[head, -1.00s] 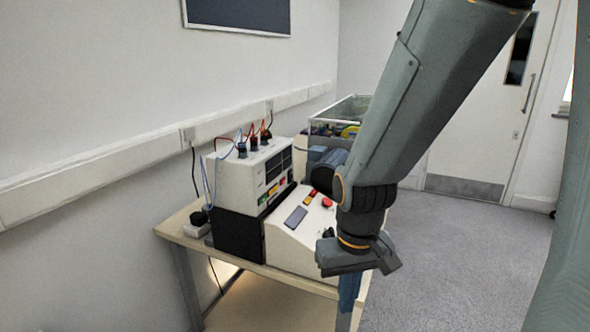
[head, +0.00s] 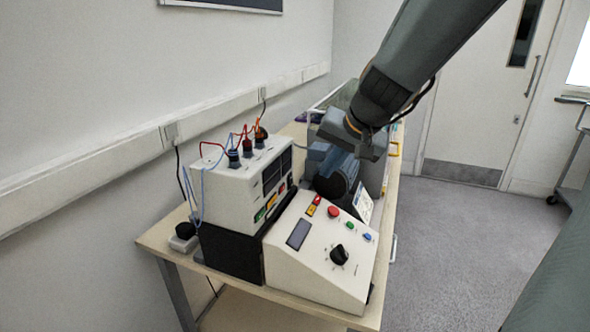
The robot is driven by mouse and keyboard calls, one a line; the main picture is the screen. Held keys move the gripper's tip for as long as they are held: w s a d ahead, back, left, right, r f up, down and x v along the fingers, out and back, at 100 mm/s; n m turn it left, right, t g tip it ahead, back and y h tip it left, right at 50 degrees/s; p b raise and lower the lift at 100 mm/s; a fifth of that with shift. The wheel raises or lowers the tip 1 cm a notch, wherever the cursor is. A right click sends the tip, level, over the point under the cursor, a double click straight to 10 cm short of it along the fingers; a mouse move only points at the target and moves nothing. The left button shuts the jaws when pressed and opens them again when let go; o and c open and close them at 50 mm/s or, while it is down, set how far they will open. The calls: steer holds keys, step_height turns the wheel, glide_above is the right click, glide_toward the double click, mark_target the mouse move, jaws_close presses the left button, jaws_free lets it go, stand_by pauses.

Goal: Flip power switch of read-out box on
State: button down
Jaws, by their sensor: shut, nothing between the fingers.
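A white box (head: 228,196) with dark display windows and cables plugged into its top stands on a black base on the table; it looks like the read-out box. Small green, orange and red parts (head: 271,201) line its lower front. I cannot tell which of them is the power switch, or its position. My gripper (head: 328,168) hangs to the right of this box, above the back of a sloped console. Its bluish fingers are shut and empty, apart from the box as far as I can see. They overlap a dark cylinder (head: 337,188) in the picture; contact is unclear.
The sloped white console (head: 310,262) in front has a black knob (head: 339,254), a small screen and coloured buttons. A clear-walled bin (head: 345,92) stands behind my gripper. A black plug (head: 185,230) lies at the table's left edge. Open floor lies right of the table (head: 160,240).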

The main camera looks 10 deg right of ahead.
mark_target(291, 181)
steer(key=shift+w+d+r, duration=0.15)
steer(key=shift+w+r, duration=0.25)
steer(key=shift+w, duration=0.1)
steer(key=b+x, duration=0.1)
steer(key=x, duration=0.9)
steer(key=shift+w+f+b, duration=0.15)
steer(key=shift+f+b, duration=0.1)
steer(key=shift+b, duration=0.05)
steer(key=shift+w+a+r+p, duration=0.1)
steer(key=shift+w+a+p, duration=0.25)
steer(key=shift+a, duration=0.25)
steer(key=shift+w+a+r+p, duration=0.1)
steer(key=shift+w+a+p, duration=0.2)
steer(key=shift+a, duration=0.25)
steer(key=shift+w+a+f, duration=0.15)
steer(key=shift+w+a, duration=0.25)
steer(key=shift+a, duration=0.05)
